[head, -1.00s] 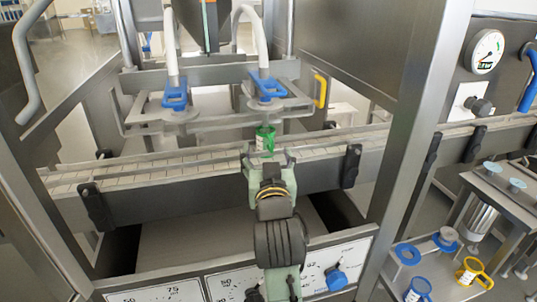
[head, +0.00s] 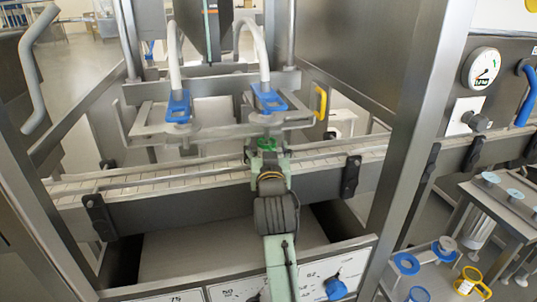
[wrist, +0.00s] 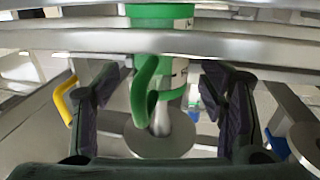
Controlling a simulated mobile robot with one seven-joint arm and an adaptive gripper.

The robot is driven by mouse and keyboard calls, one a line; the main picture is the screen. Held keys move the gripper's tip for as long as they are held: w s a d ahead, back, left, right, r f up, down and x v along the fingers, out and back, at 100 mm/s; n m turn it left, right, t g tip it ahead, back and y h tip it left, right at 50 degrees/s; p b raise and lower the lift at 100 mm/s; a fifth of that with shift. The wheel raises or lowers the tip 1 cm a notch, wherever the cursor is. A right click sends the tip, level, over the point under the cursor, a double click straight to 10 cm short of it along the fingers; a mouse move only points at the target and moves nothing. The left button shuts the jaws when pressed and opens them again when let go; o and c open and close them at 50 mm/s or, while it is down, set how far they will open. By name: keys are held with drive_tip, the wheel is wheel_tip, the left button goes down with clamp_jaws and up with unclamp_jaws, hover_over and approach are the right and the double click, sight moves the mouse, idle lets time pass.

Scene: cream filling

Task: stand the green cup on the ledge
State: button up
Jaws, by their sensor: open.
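The green cup (head: 266,144) is at the conveyor (head: 140,186), below the right blue-clamped nozzle. In the head view my gripper and wrist hide most of it. In the wrist view the green cup (wrist: 160,12) shows at the top centre, behind the metal rails, with its green handle (wrist: 143,90) towards me. My gripper (wrist: 160,98) is open, with one dark finger on each side of the handle. It is not closed on the cup. In the head view my gripper (head: 267,158) is at the conveyor's near side. I cannot tell which surface is the ledge.
Metal rails (wrist: 60,42) cross in front of the cup. Two nozzles with blue clamps (head: 178,106) hang over the conveyor. A steel post (head: 425,140) stands to the right. A blue cup (head: 418,295) and a yellow cup (head: 470,281) are at lower right.

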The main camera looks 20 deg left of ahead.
drive_tip(key=shift+x, duration=0.85)
drive_tip(key=shift+c, duration=0.6)
drive_tip(key=c, duration=1.2)
